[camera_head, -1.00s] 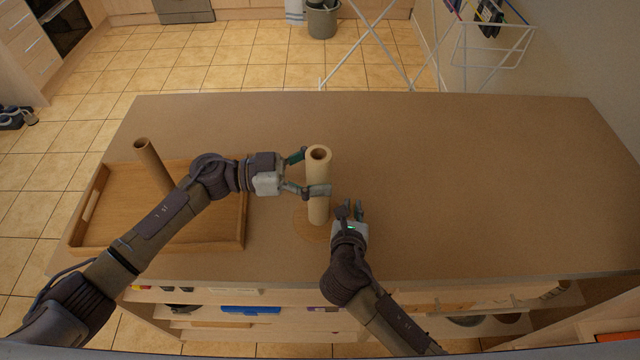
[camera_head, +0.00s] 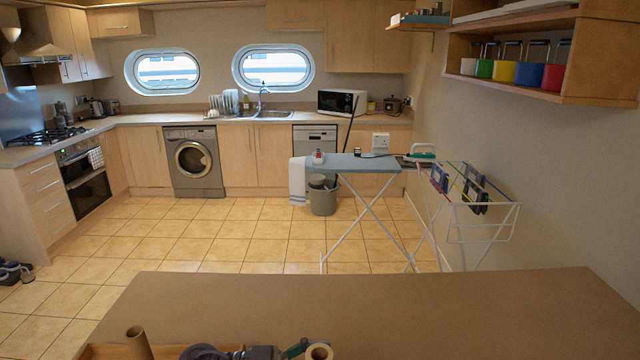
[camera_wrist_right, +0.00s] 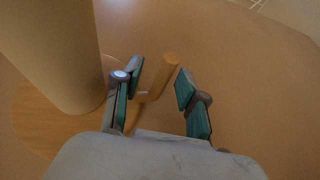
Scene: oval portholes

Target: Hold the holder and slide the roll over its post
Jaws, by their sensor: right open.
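The tan cardboard roll (camera_head: 319,352) shows only its open top end at the bottom edge of the head view. My left gripper (camera_head: 297,347) is beside that end, mostly cut off, so its grip is hidden. In the right wrist view the roll (camera_wrist_right: 55,50) stands large at the left, over the holder's round wooden base (camera_wrist_right: 35,115). I cannot tell whether a post is inside it. A short wooden rod (camera_wrist_right: 165,72), perhaps part of the holder, shows between the fingers of my right gripper (camera_wrist_right: 160,90). The right gripper is open, its fingers apart.
Another cardboard tube (camera_head: 138,342) stands at the wooden tray (camera_head: 105,352), bottom left. The table (camera_head: 420,305) is clear to the right. An ironing board (camera_head: 350,162) and drying rack (camera_head: 485,215) stand beyond it.

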